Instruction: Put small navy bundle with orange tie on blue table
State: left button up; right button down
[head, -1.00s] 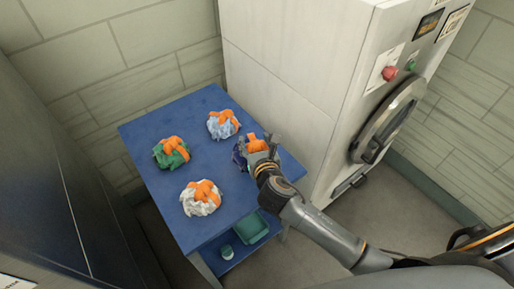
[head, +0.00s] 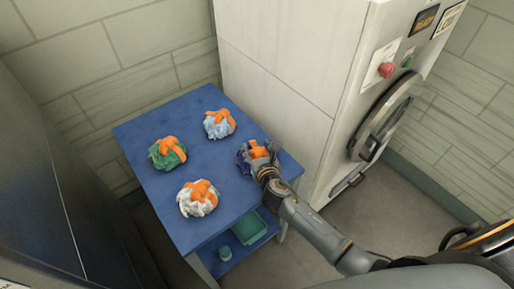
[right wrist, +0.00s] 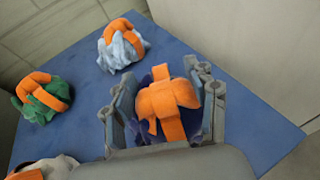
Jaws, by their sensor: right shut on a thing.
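The small navy bundle with orange tie (head: 243,156) is at the right side of the blue table (head: 208,156). My right gripper (head: 261,158) is around it from above, shut on it. In the right wrist view the bundle's orange tie (right wrist: 168,104) sits between the two fingers (right wrist: 163,95), with dark navy cloth showing behind it. The bundle is at or very near the tabletop; I cannot tell whether it touches. My left gripper is not in view.
A light blue bundle (head: 217,128), a green bundle (head: 165,156) and a white bundle (head: 194,202) stand on the table, all with orange ties. A teal bin (head: 248,231) is on the lower shelf. A white machine (head: 285,75) stands close behind and right.

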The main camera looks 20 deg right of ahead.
jog(key=shift+c, duration=2)
grip_release()
jog(key=shift+s+r, duration=0.1)
jog(key=v, duration=1.1)
jog(key=shift+s+r, duration=0.15)
jog(key=shift+s, duration=0.25)
jog(key=shift+a, duration=0.1)
